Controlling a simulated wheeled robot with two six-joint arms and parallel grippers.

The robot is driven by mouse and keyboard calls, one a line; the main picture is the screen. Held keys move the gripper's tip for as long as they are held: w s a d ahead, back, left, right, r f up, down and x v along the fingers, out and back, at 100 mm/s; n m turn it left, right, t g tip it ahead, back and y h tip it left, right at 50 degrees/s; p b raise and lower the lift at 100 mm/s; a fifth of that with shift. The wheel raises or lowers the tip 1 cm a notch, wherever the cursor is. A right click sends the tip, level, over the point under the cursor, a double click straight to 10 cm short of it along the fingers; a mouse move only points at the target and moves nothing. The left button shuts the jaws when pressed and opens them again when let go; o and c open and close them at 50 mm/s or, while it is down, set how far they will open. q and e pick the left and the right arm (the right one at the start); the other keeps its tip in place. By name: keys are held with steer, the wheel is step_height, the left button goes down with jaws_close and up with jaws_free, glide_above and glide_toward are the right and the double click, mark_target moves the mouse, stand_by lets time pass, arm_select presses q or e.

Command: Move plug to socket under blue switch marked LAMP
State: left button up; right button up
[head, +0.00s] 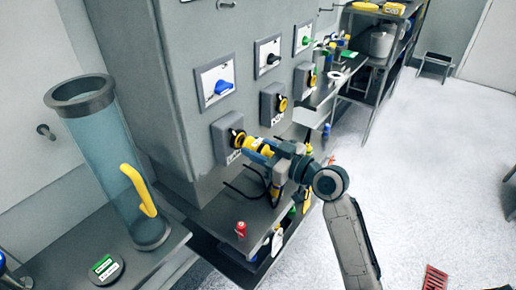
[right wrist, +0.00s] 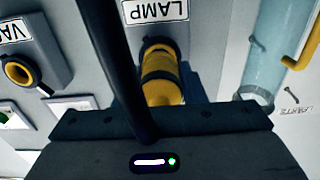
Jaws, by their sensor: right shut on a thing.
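The blue switch (head: 222,87) is on the cabinet front, with its socket (head: 226,140) just below. The LAMP label (right wrist: 157,10) shows upside down in the right wrist view. My right gripper (head: 264,152) is shut on the yellow plug (head: 250,144), which points at this socket and is at its mouth. In the right wrist view the yellow plug (right wrist: 160,78) lines up with the LAMP socket box. The contact is partly hidden, so I cannot tell how deep the plug sits. A black cable (right wrist: 115,65) crosses that view. My left gripper is not in view.
A black switch (head: 269,58) with a socket (head: 274,104), and a green switch (head: 305,40) with a socket (head: 305,78), are further right. A clear tube with a yellow handle (head: 138,190) stands left.

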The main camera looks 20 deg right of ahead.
steer(key=shift+b+x, duration=0.3)
steer(key=shift+x, duration=0.65)
stand_by(0.6)
steer(key=o, duration=1.3)
steer(key=shift+o, duration=0.2)
steer(key=shift+d, duration=0.1)
steer(key=shift+s+d+f, duration=0.1)
steer(key=shift+s, duration=0.1)
steer(key=b+v, duration=0.3)
steer(key=v, duration=0.7)
